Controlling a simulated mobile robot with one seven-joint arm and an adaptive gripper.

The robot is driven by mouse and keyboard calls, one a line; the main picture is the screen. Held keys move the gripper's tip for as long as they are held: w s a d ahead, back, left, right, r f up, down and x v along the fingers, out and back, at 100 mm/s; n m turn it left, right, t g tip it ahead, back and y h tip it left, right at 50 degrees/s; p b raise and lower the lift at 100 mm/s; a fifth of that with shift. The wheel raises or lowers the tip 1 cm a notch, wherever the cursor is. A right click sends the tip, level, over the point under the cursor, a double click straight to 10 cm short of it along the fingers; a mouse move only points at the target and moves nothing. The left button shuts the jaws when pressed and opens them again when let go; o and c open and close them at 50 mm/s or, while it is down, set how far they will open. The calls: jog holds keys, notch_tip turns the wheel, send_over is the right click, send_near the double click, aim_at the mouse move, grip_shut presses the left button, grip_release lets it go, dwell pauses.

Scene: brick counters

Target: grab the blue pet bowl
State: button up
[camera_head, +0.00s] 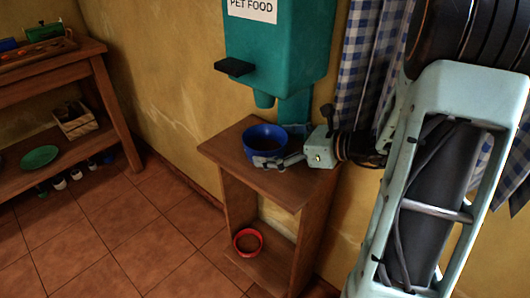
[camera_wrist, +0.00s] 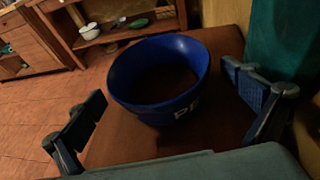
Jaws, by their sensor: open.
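The blue pet bowl (camera_head: 264,139) stands upright on top of a small wooden stand (camera_head: 232,143), under a teal pet food dispenser (camera_head: 275,45). In the wrist view the bowl (camera_wrist: 150,108) sits ahead, with part of its white lettering showing. My gripper (camera_head: 280,162) is at the bowl's near right side in the head view. In the wrist view its two fingers (camera_wrist: 165,112) are spread wide, one on each side of the bowl, with a gap to it on both sides. It is open and holds nothing.
A red bowl (camera_head: 248,242) is on the stand's lower shelf. A wooden shelf unit (camera_head: 52,63) at the left holds a green plate (camera_head: 39,157) and a small crate (camera_head: 76,121). A checked curtain (camera_head: 357,60) hangs beside the dispenser. The tiled floor (camera_head: 118,222) between is clear.

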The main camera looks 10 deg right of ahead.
jog(key=shift+x, duration=1.2)
jog(key=shift+c, duration=0.6)
jog(key=c, duration=1.3)
jog(key=shift+r, duration=0.25)
jog(key=shift+c, duration=0.2)
